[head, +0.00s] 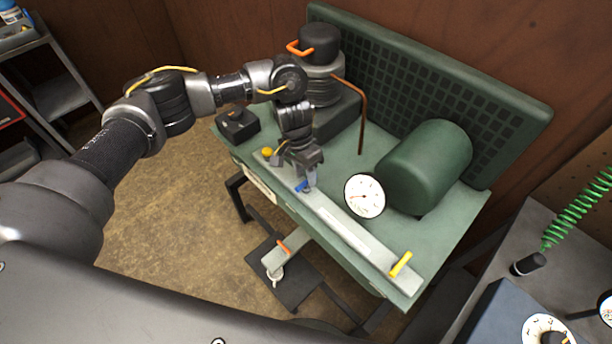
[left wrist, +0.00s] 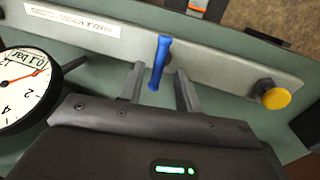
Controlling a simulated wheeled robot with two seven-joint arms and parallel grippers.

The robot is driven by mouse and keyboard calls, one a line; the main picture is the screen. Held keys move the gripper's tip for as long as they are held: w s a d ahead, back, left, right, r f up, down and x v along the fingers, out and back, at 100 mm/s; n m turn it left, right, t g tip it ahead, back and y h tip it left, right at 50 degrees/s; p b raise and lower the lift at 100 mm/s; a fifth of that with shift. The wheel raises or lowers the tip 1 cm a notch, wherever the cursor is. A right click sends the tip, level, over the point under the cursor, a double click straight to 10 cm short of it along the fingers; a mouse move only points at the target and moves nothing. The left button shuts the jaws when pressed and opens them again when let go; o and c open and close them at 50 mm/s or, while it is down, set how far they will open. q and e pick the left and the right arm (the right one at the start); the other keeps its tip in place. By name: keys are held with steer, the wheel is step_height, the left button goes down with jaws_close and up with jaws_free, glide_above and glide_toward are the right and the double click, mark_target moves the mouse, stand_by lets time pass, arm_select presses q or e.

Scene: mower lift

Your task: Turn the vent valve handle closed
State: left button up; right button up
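A blue lever handle (head: 302,186) sits on the pale metal rail (head: 345,232) along the front of the green bench. In the left wrist view the blue handle (left wrist: 160,62) stands across the rail, nearly upright in the picture. My left gripper (head: 307,180) is over it; its two fingers (left wrist: 160,88) are apart on either side of the handle, with gaps visible. A yellow lever (head: 401,264) is at the rail's right end. My right gripper is out of view.
A yellow knob (left wrist: 276,98) is on the rail beside the gripper. A white gauge (head: 364,196) stands behind the rail, near the green tank (head: 426,165). A copper pipe (head: 361,115) rises behind. An orange-marked pedal (head: 284,250) is below the bench.

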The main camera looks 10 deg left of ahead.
arm_select(q)
steer(key=shift+s+d+f, duration=0.1)
steer(key=shift+s+f, duration=0.1)
steer(key=shift+f, duration=0.2)
steer(key=shift+s+f, duration=0.1)
steer(key=shift+f, duration=0.1)
steer(key=shift+d+f, duration=0.1)
steer(key=shift+f, duration=0.1)
jaws_close()
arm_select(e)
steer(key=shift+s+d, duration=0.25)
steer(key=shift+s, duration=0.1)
